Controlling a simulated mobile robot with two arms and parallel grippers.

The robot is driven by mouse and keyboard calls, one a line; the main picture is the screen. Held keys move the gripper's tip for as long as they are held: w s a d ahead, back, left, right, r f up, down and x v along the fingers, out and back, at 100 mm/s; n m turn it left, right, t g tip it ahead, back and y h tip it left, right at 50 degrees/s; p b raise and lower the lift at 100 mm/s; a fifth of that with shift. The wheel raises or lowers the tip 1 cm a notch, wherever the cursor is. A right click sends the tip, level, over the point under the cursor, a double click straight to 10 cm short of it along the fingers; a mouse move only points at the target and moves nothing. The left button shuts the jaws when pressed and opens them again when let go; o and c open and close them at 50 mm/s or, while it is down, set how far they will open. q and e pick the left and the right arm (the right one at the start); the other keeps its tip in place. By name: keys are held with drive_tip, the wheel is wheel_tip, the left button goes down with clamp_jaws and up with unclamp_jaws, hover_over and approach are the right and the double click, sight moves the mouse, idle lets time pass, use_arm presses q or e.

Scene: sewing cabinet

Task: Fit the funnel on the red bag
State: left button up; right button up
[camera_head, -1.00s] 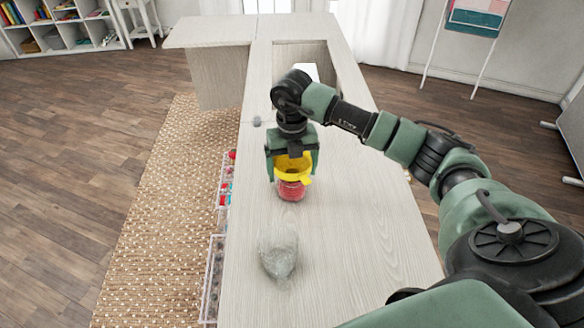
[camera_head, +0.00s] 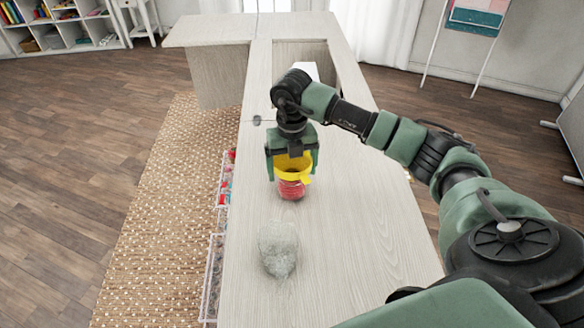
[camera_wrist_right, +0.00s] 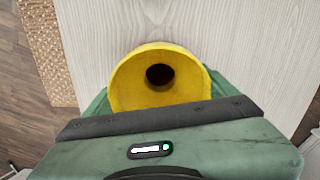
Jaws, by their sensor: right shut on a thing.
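The yellow funnel (camera_head: 293,165) is held by my right gripper (camera_head: 292,160), which is shut on it. The red bag (camera_head: 291,190) stands upright on the table directly below the funnel. In the head view the funnel's lower part meets the top of the red bag; I cannot tell whether its spout is inside the opening. In the right wrist view the funnel (camera_wrist_right: 160,78) is seen from above, with a dark hole at its centre, and the bag is hidden beneath it. My left gripper is not in view.
A clear bag with grey contents (camera_head: 278,248) stands on the pale wooden table (camera_head: 330,240), nearer than the red bag. Clear bins (camera_head: 213,270) of small items line the table's left edge. The table is bare to the right of the bags.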

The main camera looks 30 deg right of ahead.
drive_tip(key=shift+f, duration=0.15)
drive_tip(key=o, duration=1.1)
drive_tip(key=shift+o, duration=0.2)
wheel_tip(320, 180, up, 8)
drive_tip(key=shift+b, duration=0.45)
drive_tip(key=shift+f, duration=0.2)
